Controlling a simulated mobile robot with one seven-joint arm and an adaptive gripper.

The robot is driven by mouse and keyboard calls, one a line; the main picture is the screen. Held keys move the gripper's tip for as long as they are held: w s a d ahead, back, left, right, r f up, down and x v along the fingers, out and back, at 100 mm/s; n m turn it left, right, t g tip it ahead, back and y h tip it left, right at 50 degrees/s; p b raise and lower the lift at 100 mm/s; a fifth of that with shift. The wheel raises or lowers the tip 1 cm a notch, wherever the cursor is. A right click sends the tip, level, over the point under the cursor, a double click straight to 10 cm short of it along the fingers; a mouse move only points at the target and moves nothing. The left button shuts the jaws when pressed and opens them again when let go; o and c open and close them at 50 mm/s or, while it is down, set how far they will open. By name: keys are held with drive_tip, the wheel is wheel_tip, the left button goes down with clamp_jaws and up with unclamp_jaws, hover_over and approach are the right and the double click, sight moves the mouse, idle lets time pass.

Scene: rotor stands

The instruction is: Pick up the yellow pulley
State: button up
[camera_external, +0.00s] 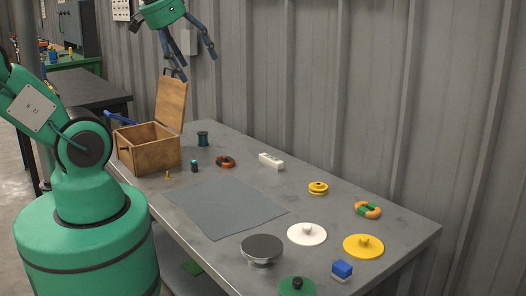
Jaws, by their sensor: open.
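A small yellow pulley (318,188), with what looks like a groove around its side, sits on the grey metal table (390,215) at the right of its middle, towards the wall. My gripper (194,66) is open and empty, high up at the top left of the view. It hangs over the far left end of the table near the wooden box, well above and to the left of the pulley. Nothing covers the pulley.
A wooden box (150,158) with a raised lid stands at the table's left end. A grey mat (222,205) lies bare. Near the pulley are a white block (271,161), an orange-green ring (368,209), a white disc (307,234) and a yellow disc (363,246). The corrugated wall (330,90) backs the table.

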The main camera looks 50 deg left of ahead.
drive_tip(key=w+r+p, duration=0.1)
drive_tip(key=w+r, duration=0.1)
drive_tip(key=w, duration=0.6)
drive_tip(key=m+g+p, duration=0.3)
drive_tip(key=g+p, duration=0.3)
drive_tip(key=p, duration=0.1)
hover_over(318, 184)
wheel_tip(318, 184, down, 37)
drive_tip(key=shift+a+f, duration=0.1)
drive_tip(key=shift+f, duration=0.25)
drive_tip(key=shift+f, duration=0.1)
drive_tip(key=shift+w+f+b, duration=0.1)
drive_tip(key=shift+f+b, duration=0.45)
drive_tip(key=shift+f, duration=3.65)
